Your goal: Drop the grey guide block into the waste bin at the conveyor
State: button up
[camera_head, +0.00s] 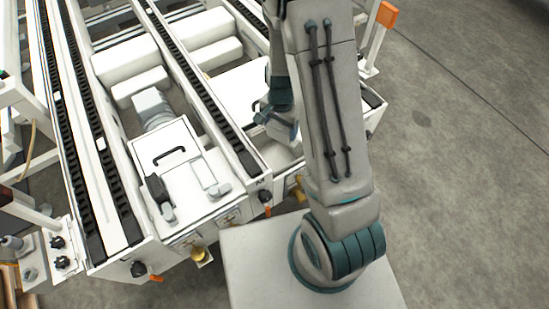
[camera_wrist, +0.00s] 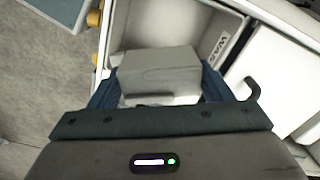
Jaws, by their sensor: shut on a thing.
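The grey guide block (camera_wrist: 158,72) sits between the two blue fingers of my gripper (camera_wrist: 158,90) in the wrist view. The gripper is shut on it. The waste bin (camera_wrist: 221,44), a pale open-topped box with partly hidden dark lettering on its inner wall, lies beyond and below the block. The block overlaps the bin's opening in this view and hides part of it. How high the block is above the bin I cannot tell. In the head view my gripper (camera_head: 277,122) is beside the conveyor's right rail, partly behind my arm; the block cannot be made out there.
Conveyor rails with dark chains (camera_head: 205,85) run beside my arm. A white housing with a black handle (camera_head: 170,155) stands between them. In the wrist view a dark hook (camera_wrist: 251,90) is close to the right finger. Open floor (camera_head: 460,150) lies to the right.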

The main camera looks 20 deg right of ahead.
aim_at(280, 139)
jog(key=shift+s+f+b, duration=0.1)
jog(key=shift+f+b, duration=2.5)
jog(key=shift+f, duration=0.6)
jog(key=o, duration=1.1)
notch_tip(280, 139, up, 14)
jog(key=p, duration=0.4)
jog(key=shift+p, duration=0.35)
